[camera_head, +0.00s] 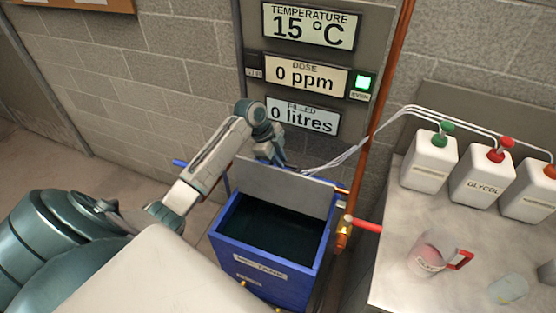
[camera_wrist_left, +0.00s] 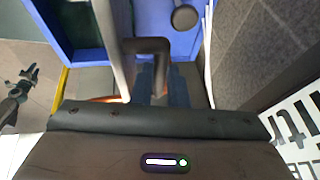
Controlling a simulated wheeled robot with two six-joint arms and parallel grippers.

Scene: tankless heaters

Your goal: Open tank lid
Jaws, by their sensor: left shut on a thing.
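The blue tank (camera_head: 262,268) stands against the wall at the centre of the head view. Its grey lid (camera_head: 290,187) is tilted up toward the wall, and the dark inside of the tank shows. My left gripper (camera_head: 272,158) is at the upper edge of the lid, on its far side. In the left wrist view, its fingers (camera_wrist_left: 163,85) are shut on the dark lid handle (camera_wrist_left: 150,46). The contact is partly hidden in the head view. A small dark jointed shape (camera_wrist_left: 18,92) at the left of the wrist view may be my right gripper; its jaws are unclear.
A panel above the tank shows temperature (camera_head: 309,25), dose and filled displays. A copper pipe (camera_head: 388,85) and a red-handled valve (camera_head: 362,225) are at the tank's right. A counter (camera_head: 395,275) holds white jugs (camera_head: 478,180) and a pitcher (camera_head: 430,256).

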